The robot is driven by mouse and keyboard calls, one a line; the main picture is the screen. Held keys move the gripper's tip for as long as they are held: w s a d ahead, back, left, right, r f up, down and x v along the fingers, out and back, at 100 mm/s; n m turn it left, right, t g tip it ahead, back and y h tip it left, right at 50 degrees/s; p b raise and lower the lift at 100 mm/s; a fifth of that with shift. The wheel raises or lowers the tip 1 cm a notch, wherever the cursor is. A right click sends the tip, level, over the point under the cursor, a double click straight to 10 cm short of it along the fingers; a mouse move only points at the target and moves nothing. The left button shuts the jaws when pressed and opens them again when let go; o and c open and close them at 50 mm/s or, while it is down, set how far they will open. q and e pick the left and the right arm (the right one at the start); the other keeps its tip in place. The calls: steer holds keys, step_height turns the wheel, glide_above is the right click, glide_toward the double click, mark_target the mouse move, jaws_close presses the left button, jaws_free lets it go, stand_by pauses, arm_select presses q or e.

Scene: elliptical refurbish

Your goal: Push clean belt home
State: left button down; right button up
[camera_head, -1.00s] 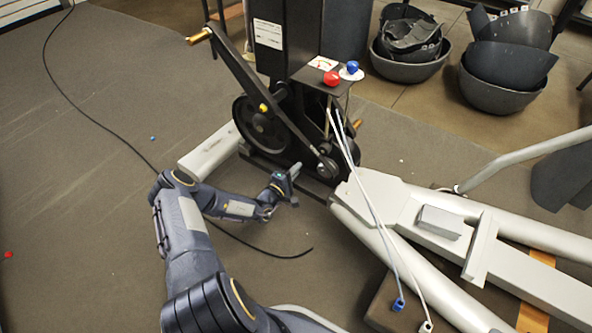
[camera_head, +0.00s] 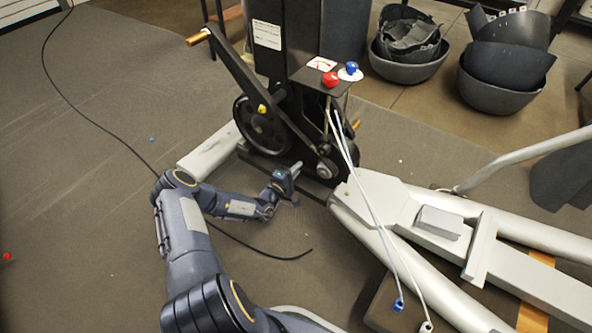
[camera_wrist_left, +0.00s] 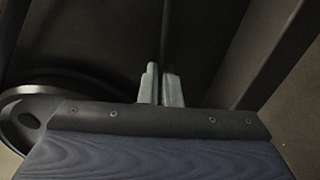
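The black drive housing of the elliptical (camera_head: 284,40) stands at top centre in the head view, with a large dark wheel (camera_head: 262,127) and a smaller pulley (camera_head: 326,168) low on it. I cannot pick out the belt clearly against these dark parts. My left gripper (camera_head: 296,170) is low in front of the housing, just left of the smaller pulley. In the left wrist view its two pale fingers (camera_wrist_left: 161,85) stand almost together, with only a thin dark line between them, and point into the dark housing. A round rim (camera_wrist_left: 22,120) shows at left there. My right gripper is out of view.
A crank arm with a brass-coloured end (camera_head: 199,38) sticks out to the upper left. Red (camera_head: 330,79) and blue (camera_head: 352,68) knobs sit on a small shelf. White cords (camera_head: 372,215) hang over the pale frame (camera_head: 385,195). A black cable (camera_head: 100,125) crosses the floor. Grey bowls stand upper right.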

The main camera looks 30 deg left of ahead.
arm_select(q)
steer(key=shift+w, duration=0.1)
steer(key=c, duration=1.6)
jaws_free()
steer(key=shift+o, duration=0.2)
steer(key=shift+s, duration=0.4)
steer(key=s+p, duration=0.3)
steer(key=s, duration=0.4)
steer(key=shift+a, duration=0.25)
steer(key=shift+r, duration=0.1)
